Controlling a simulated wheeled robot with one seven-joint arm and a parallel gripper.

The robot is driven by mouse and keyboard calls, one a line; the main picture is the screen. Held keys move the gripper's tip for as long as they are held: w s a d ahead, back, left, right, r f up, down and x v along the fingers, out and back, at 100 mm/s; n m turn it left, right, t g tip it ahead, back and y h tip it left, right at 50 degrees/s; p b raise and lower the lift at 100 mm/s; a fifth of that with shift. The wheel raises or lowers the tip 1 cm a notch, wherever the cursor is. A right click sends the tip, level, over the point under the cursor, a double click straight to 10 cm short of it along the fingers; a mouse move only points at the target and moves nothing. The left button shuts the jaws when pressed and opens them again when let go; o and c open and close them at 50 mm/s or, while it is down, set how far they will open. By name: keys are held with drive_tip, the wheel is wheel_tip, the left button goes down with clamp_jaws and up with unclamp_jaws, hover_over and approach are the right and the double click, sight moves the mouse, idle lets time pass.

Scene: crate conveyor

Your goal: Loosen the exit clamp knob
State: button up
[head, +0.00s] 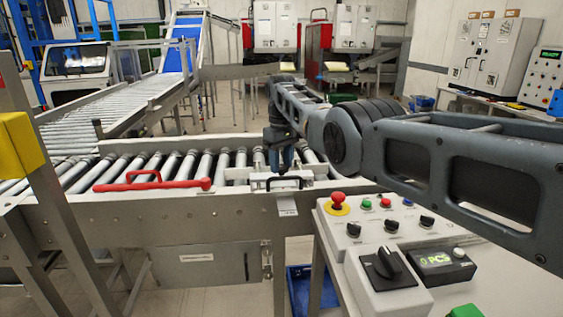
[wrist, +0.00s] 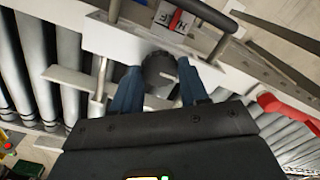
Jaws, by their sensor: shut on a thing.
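The exit clamp is a pale metal block with a dark handle (head: 284,182) on the near rail of the roller conveyor. It also shows as a white plate (wrist: 105,38) in the wrist view. The clamp knob (wrist: 159,68) is dark and round, with a pale mark on its face. My gripper (wrist: 160,85) has its two blue fingers on either side of the knob and is shut on it. In the head view my gripper (head: 281,160) points down just behind the clamp handle, and the knob is hidden there.
A red handle bar (head: 152,183) lies along the rail left of the clamp. A control box with a red stop button (head: 338,199) and black switches stands at the front right, beneath my arm. Conveyor rollers (head: 205,165) run to the left, empty where visible.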

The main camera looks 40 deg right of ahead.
sight(281, 166)
drive_tip(key=shift+r, duration=0.15)
drive_tip(key=o, duration=1.1)
drive_tip(key=shift+c, duration=0.2)
wheel_tip(281, 166, up, 8)
drive_tip(key=shift+f+b, duration=0.15)
drive_tip(key=shift+b, duration=0.3)
